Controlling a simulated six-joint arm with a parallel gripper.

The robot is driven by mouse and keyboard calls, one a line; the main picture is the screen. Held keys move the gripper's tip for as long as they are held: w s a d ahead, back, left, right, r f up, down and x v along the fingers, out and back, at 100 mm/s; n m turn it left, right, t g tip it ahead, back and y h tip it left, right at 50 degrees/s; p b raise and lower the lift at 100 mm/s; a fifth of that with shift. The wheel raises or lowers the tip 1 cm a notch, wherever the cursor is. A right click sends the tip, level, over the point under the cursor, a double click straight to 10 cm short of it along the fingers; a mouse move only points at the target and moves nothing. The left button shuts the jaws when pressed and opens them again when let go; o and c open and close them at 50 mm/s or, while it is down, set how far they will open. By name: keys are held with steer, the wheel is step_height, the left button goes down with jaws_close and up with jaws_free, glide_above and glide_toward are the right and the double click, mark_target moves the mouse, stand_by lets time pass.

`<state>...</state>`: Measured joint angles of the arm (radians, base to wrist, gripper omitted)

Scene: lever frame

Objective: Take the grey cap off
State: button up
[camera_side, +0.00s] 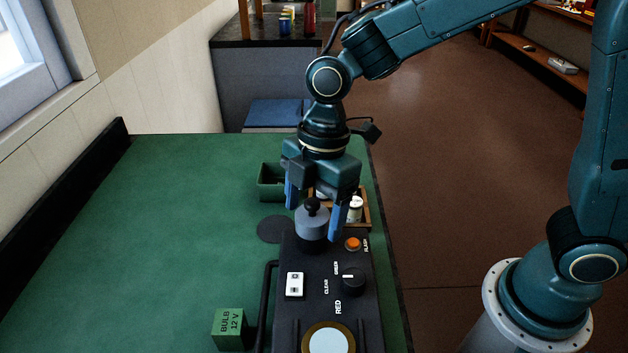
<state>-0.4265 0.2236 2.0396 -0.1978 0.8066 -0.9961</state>
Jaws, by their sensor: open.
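The grey cap (312,228) with a black knob on top sits at the far end of the black lever frame box (312,275). My gripper (313,223) points down over the cap, its blue fingers apart. One finger is to the left of the cap and the other to its right. I cannot tell whether either finger touches it. What lies under the cap is hidden.
The box carries an orange button (353,244), a black dial (353,281), a white switch (295,284) and a round lens (328,342). A green bulb carton (229,329) stands to its left. A green bin (268,183) and wooden tray (364,205) are behind. The green table (150,240) is clear at left.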

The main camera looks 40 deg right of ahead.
mark_target(314, 201)
steer(key=shift+f, duration=0.1)
stand_by(0.4)
steer(key=c, duration=1)
steer(key=shift+c, duration=0.2)
step_height(314, 201, up, 20)
stand_by(1.0)
